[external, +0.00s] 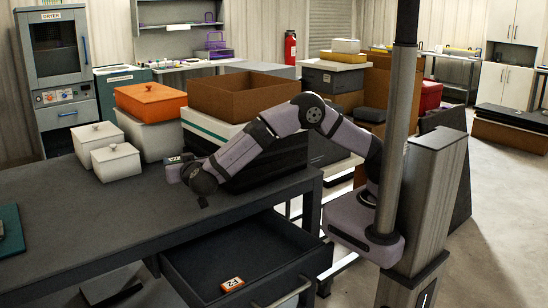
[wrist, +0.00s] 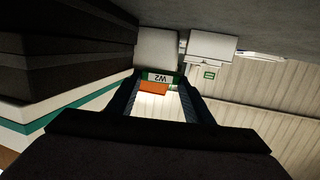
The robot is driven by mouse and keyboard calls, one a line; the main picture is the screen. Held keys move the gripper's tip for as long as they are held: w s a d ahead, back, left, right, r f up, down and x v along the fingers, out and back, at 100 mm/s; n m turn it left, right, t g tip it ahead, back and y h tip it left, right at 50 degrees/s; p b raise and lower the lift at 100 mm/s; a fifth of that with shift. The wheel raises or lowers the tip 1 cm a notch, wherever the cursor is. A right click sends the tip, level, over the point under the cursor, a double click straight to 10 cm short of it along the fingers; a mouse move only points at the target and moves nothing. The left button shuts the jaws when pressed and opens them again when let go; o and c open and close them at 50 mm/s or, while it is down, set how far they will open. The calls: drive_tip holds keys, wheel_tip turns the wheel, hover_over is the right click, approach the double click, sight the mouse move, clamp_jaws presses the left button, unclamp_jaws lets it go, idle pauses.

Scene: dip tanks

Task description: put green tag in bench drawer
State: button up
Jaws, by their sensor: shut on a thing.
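My gripper (external: 180,168) is over the dark bench top, just left of the stacked boxes. In the wrist view its two fingers (wrist: 160,85) are shut on the green tag (wrist: 158,77), whose white label reads upside down, like W2. In the external view the tag is small and mostly hidden by the gripper. The bench drawer (external: 205,262) is pulled open under the bench's right part. An orange tag (external: 232,284) with a white label lies on its floor.
A white and black stack under an open brown box (external: 240,97) is close beside my arm. The bench's front middle (external: 110,225) is clear.

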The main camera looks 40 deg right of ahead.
wheel_tip(320, 180, up, 9)
drive_tip(key=p, duration=0.9)
hover_over(183, 198)
drive_tip(key=shift+r, duration=0.2)
drive_tip(key=shift+f, duration=0.15)
wheel_tip(183, 198, down, 10)
drive_tip(key=b, duration=1)
drive_tip(key=shift+f+p, duration=0.5)
drive_tip(key=shift+f, duration=4.3)
drive_tip(key=shift+f, duration=0.25)
drive_tip(key=o, duration=1)
drive_tip(key=shift+b, duration=0.35)
